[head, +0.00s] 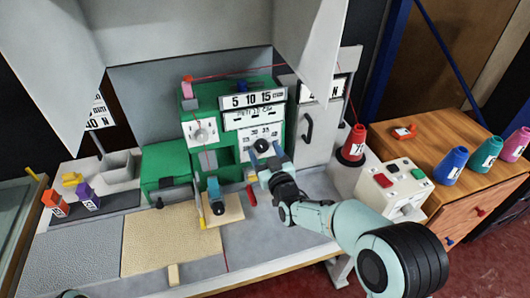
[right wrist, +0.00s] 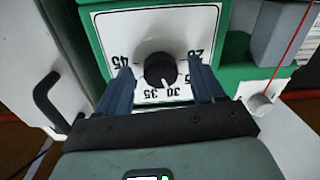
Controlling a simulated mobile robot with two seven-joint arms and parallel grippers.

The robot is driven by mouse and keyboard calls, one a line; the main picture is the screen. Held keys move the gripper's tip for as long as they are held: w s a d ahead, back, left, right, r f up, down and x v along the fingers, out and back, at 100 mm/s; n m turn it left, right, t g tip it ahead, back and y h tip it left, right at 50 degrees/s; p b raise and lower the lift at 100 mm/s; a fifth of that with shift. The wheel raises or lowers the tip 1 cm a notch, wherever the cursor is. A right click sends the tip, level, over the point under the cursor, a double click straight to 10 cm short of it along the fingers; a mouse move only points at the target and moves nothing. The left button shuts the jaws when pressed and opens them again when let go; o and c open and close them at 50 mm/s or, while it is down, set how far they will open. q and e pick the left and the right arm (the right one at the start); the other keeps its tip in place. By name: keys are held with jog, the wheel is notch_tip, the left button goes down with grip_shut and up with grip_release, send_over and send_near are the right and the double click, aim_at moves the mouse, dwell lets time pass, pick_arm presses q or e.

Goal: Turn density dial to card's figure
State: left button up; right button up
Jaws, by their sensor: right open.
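The density dial is a black round knob (head: 262,145) on a white numbered plate on the green machine. In the right wrist view the knob (right wrist: 160,70) carries a white mark that points close to 30, beside 35. My right gripper (head: 264,157) is open in front of the plate. In the right wrist view its two blue fingers stand on either side of the knob, with gaps visible. A white card (head: 254,118) with small print is above the dial; I cannot read its figure surely.
A red cone (head: 353,145) stands right of the machine, near a white button box (head: 395,185). Blue, teal and pink cones stand on the wooden cabinet (head: 450,150). A black handle (right wrist: 47,102) is left of the dial in the wrist view.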

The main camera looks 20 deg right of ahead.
jog(key=shift+w, duration=0.15)
jog(key=c, duration=1.1)
jog(key=shift+o, duration=0.2)
pick_arm(q)
jog(key=shift+f, duration=0.2)
pick_arm(e)
jog(key=shift+f+m+b, duration=0.1)
jog(key=shift+m+b, duration=0.3)
jog(key=shift+b, duration=0.35)
jog(key=m+b, duration=0.2)
jog(key=shift+f+b, duration=0.1)
jog(key=shift+b, duration=0.25)
jog(key=m+b, duration=0.4)
jog(key=shift+a, duration=0.1)
pick_arm(q)
jog(key=w+a+f+t+y+b, duration=0.1)
jog(key=w+a+f+t, duration=0.2)
jog(key=w+f, duration=0.6)
jog(key=shift+w+a+f+n+t+y, duration=0.25)
jog(key=shift+w+a+n+t+y, duration=0.15)
jog(key=shift+w+a, duration=0.6)
pick_arm(e)
jog(key=shift+r+m, duration=0.2)
jog(key=shift+m, duration=0.5)
